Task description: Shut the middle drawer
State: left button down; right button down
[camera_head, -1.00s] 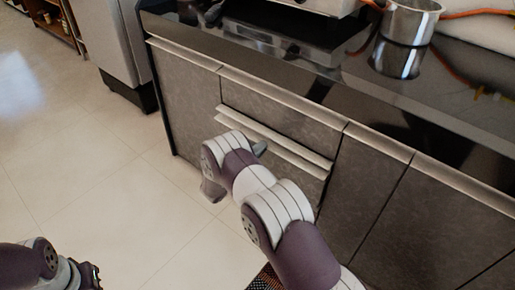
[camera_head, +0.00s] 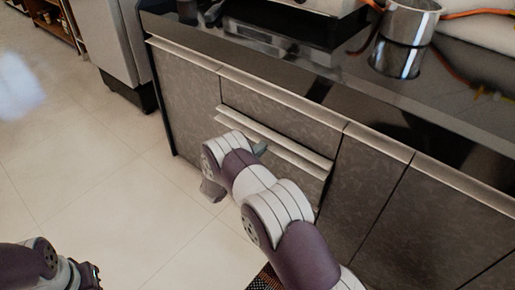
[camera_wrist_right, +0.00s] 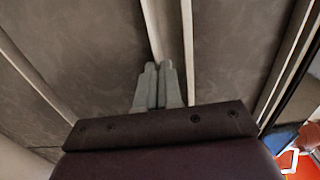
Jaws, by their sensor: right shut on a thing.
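The middle drawer (camera_head: 300,168) is in the dark grey cabinet below the counter, under a top drawer front. A long pale handle strip (camera_head: 300,154) runs along its top edge. The drawer front looks close to the cabinet face; my arm hides part of it. My right gripper (camera_head: 261,148) is at this strip, mostly hidden behind my own wrist. In the right wrist view its grey fingers (camera_wrist_right: 160,82) are nearly together at the pale handle strip, shut on it. My left gripper (camera_head: 92,276) shows only partly at the lower left, away from the cabinet; its jaws are unclear.
The dark glossy countertop (camera_head: 440,105) holds a metal pot (camera_head: 405,40) and an appliance (camera_head: 275,40) at the back. Cabinet doors (camera_head: 420,225) stand to the right of the drawer. The pale tiled floor (camera_head: 110,175) is clear on the left.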

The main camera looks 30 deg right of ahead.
jog(key=shift+w+r, duration=0.1)
jog(key=shift+r, duration=0.05)
jog(key=shift+b+x, duration=0.45)
jog(key=shift+x, duration=1.1)
jog(key=shift+r, duration=0.15)
jog(key=c, duration=1.6)
grip_release()
jog(key=o, duration=0.3)
jog(key=shift+d, duration=0.15)
jog(key=p+v, duration=0.3)
jog(key=v, duration=0.9)
jog(key=shift+a+p, duration=0.3)
jog(key=shift+p, duration=0.05)
jog(key=shift+f, duration=0.2)
